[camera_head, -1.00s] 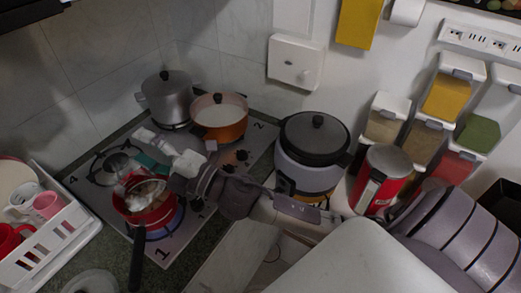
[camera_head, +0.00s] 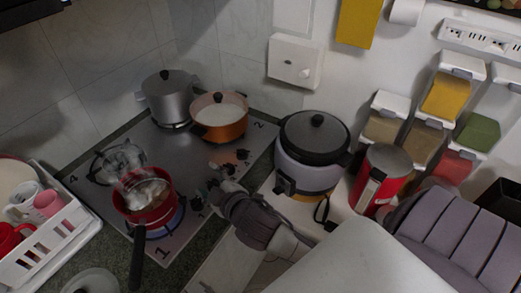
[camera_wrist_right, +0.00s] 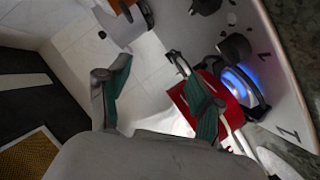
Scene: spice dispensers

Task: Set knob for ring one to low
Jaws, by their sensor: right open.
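The hob (camera_head: 180,150) has a red pot (camera_head: 150,200) on ring one, with a blue flame (camera_head: 179,218) glowing under it. Black knobs (camera_head: 242,154) sit along the hob's right side; another knob (camera_head: 197,203) is beside the red pot. I cannot tell which knob serves ring one. My right gripper (camera_head: 212,182) is over the knob side of the hob, right of the red pot, and partly hides that area. In the right wrist view the gripper (camera_wrist_right: 158,85) is open and empty, its green-padded fingers apart; a dark knob (camera_wrist_right: 235,47) and the flame (camera_wrist_right: 240,85) lie to the right.
A grey pot (camera_head: 168,97) and an orange pot (camera_head: 219,117) stand at the back of the hob. A rice cooker (camera_head: 312,160) and a red canister (camera_head: 378,180) are at the right. A white rack (camera_head: 68,238) with mugs stands at the left. Spice dispensers (camera_head: 425,140) hang on the wall.

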